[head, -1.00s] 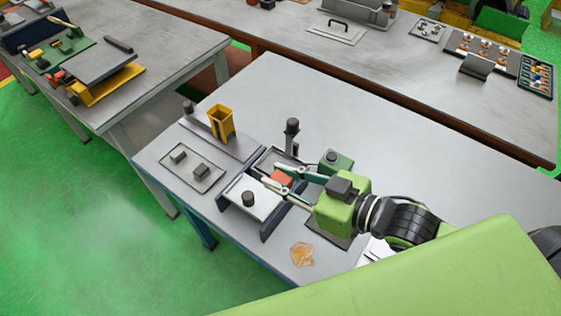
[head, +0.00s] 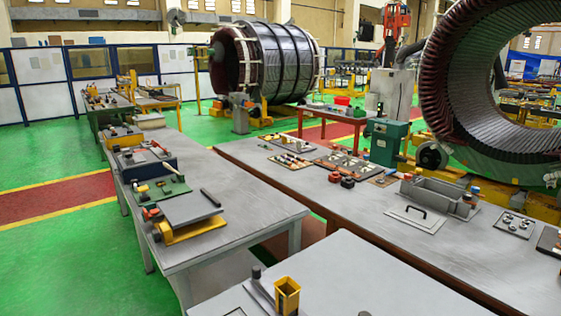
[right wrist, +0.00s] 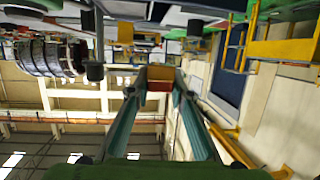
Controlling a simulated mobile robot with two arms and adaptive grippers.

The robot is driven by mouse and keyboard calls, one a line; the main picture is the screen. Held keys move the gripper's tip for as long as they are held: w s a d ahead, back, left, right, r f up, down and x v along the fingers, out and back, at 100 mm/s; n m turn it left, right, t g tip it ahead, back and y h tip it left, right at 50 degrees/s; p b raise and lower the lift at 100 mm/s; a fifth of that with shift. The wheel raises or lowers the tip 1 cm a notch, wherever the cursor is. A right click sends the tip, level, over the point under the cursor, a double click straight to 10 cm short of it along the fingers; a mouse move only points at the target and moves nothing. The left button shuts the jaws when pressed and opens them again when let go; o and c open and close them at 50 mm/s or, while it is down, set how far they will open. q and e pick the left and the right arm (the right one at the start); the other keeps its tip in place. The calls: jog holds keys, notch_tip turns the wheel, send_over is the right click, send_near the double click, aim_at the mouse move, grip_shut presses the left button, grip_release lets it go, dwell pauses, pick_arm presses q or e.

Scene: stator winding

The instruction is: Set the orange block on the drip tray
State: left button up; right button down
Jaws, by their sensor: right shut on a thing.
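The orange block (right wrist: 159,85) shows in the right wrist view, between the fingertips of my right gripper (right wrist: 160,75). The gripper is shut on it, and one finger lies along each side. The block appears to be clear of the benches, with the hall behind it. The head view now looks out over the benches and shows neither gripper nor the block. I cannot tell which thing, if any in view, is the drip tray. My left gripper is in no current view.
A yellow holder (head: 287,296) stands on the near bench at the bottom edge. A grey slab on a yellow base (head: 190,208) is on the left bench. A grey box (head: 436,194) and a flat plate with a handle (head: 416,217) are on the right bench. Bare bench top lies between.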

jog(key=shift+w+d+r+n+g+b, duration=0.15)
jog(key=shift+w+d+n+g+b, duration=0.15)
jog(key=shift+d+b, duration=0.25)
jog(key=shift+n+g+y, duration=0.7)
jog(key=shift+y, duration=0.1)
jog(key=r, duration=0.1)
jog(key=d+r, duration=0.1)
jog(key=d+r+b, duration=0.1)
jog(key=r, duration=0.1)
jog(key=shift+r, duration=0.1)
jog(key=shift+f, duration=0.2)
